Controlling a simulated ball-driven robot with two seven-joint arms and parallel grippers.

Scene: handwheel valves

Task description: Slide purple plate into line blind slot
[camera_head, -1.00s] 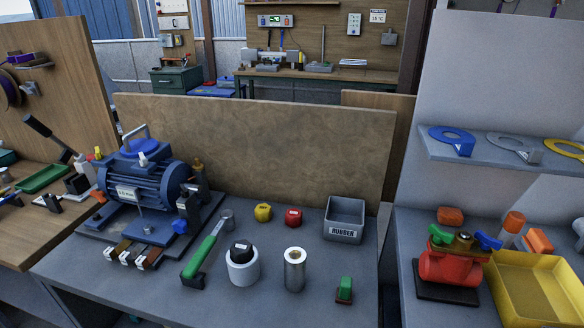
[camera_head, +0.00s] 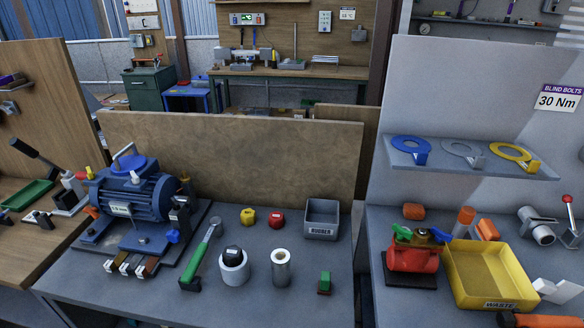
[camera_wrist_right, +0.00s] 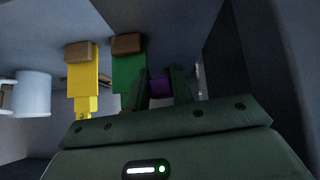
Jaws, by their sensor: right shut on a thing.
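In the right wrist view my right gripper (camera_wrist_right: 163,88) is shut on a small purple piece (camera_wrist_right: 159,86), which shows between its two dark fingers. The rest of that piece is hidden, so I cannot tell if it is the plate. No purple plate shows in the head view. A red body (camera_head: 412,259) with green and blue handles on top stands on a dark base on the right bench. I cannot make out a slot in it. Neither of my grippers shows in the head view.
Blue (camera_head: 411,149), grey (camera_head: 462,153) and yellow (camera_head: 513,156) ring plates lie on a shelf above the right bench. A yellow waste tray (camera_head: 491,304) stands beside the red body. Green (camera_wrist_right: 128,74) and yellow (camera_wrist_right: 82,78) pieces with brown ends are left of my fingers.

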